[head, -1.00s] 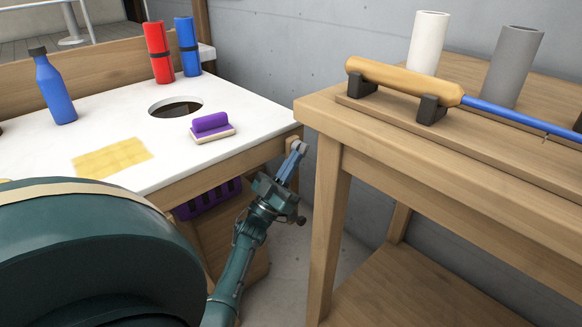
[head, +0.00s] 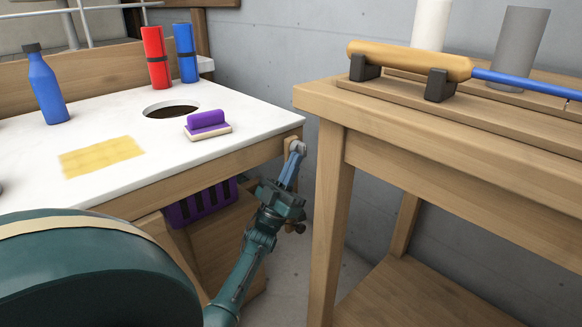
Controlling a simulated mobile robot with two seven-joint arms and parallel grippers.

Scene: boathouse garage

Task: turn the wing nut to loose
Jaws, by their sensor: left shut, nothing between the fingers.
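A small grey piece (head: 298,147), which looks like the wing nut, sits at the right end of the white-topped counter, by a small wooden block under its edge. My left gripper (head: 293,158) reaches up to it from below. Its bluish fingers are closed together, with nothing held between them, and their tips are at or just below the grey piece. I cannot tell whether they touch it, and the nut's wings are too small to make out. My right gripper is not in view.
A wooden bench (head: 400,130) stands close on the right, with a wooden-handled blue tool (head: 410,62) on black rests. The counter (head: 215,158) holds a purple-handled brush (head: 207,122), a yellow cloth (head: 102,156) and a blue bottle (head: 47,90). A purple basket (head: 197,206) is below. The gap between is narrow.

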